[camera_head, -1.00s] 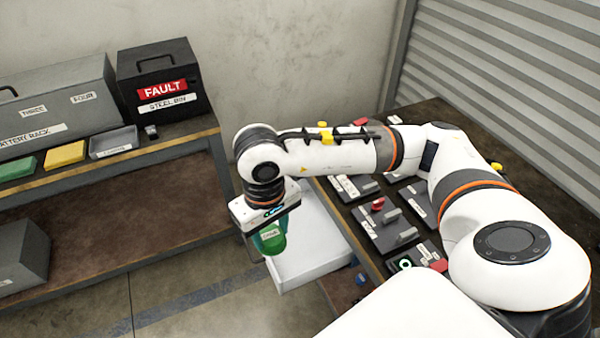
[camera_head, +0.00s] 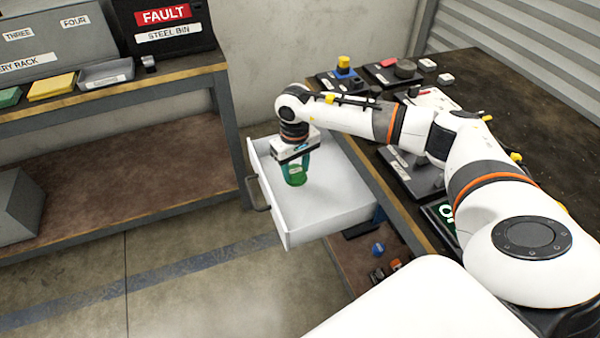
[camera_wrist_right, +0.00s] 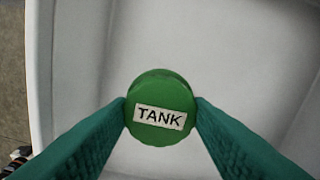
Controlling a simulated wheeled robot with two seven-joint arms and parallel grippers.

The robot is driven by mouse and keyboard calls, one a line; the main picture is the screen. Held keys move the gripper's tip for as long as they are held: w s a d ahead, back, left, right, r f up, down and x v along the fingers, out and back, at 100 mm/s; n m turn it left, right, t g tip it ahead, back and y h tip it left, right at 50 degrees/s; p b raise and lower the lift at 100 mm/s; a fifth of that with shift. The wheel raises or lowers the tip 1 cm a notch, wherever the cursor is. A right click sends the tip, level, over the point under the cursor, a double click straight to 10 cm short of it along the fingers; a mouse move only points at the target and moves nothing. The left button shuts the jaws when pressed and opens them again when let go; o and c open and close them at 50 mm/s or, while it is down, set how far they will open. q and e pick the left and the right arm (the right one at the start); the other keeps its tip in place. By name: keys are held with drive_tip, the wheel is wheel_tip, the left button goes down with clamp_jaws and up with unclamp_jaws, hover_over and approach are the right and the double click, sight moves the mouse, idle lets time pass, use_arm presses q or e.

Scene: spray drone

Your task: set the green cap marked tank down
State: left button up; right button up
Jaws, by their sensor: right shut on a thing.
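The green cap (camera_wrist_right: 160,92), with a white label reading TANK, is between the two green fingers of my right gripper (camera_wrist_right: 160,108) in the right wrist view. In the head view the right gripper (camera_head: 295,172) points down and is shut on the green cap (camera_head: 295,178), over the inside of the open white drawer (camera_head: 345,205). In the wrist view the pale drawer floor lies behind the cap; I cannot tell whether the cap touches it. My left gripper is not in view.
The drawer has raised walls and a dark handle (camera_head: 257,193) and juts from the right workbench (camera_head: 480,85), which carries several dark devices. Small parts lie below the drawer.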

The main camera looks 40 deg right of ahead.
sight(296, 171)
wheel_tip(296, 171, down, 4)
drive_tip(key=shift+r, duration=0.1)
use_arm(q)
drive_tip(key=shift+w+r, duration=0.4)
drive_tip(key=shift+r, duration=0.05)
use_arm(e)
drive_tip(key=shift+f, duration=0.4)
drive_tip(key=o, duration=0.6)
drive_tip(key=shift+f, duration=0.1)
drive_tip(key=o, duration=0.4)
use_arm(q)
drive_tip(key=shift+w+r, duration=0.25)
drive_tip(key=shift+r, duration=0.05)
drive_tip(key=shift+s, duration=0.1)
